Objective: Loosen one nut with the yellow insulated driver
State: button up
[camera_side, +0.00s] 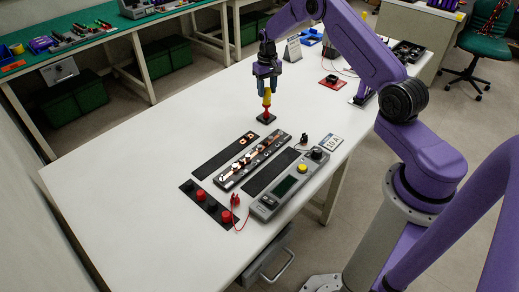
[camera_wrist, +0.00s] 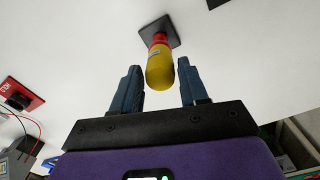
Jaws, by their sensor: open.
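The yellow insulated driver (camera_side: 267,98) stands upright, its red lower part on a small black stand (camera_side: 266,118) on the white table. In the wrist view the driver (camera_wrist: 160,68) shows its rounded yellow handle end, with the black stand (camera_wrist: 172,30) beyond it. My gripper (camera_side: 266,88) is above and around the driver's top. In the wrist view my gripper (camera_wrist: 160,78) is open, with one finger on each side of the handle and visible gaps. The copper busbar block (camera_side: 254,160) lies nearer the camera, with several small fasteners on it; single nuts are too small to tell.
Black strips (camera_side: 224,155) lie beside the block. A grey meter (camera_side: 289,184) with a yellow knob and a red clip (camera_side: 234,201) lie nearby. A black strip with red and black caps (camera_side: 207,204) is at the front. A red board (camera_side: 333,81) lies behind. The table's left is clear.

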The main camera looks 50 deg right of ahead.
grip_shut()
jog(key=shift+r, duration=2.55)
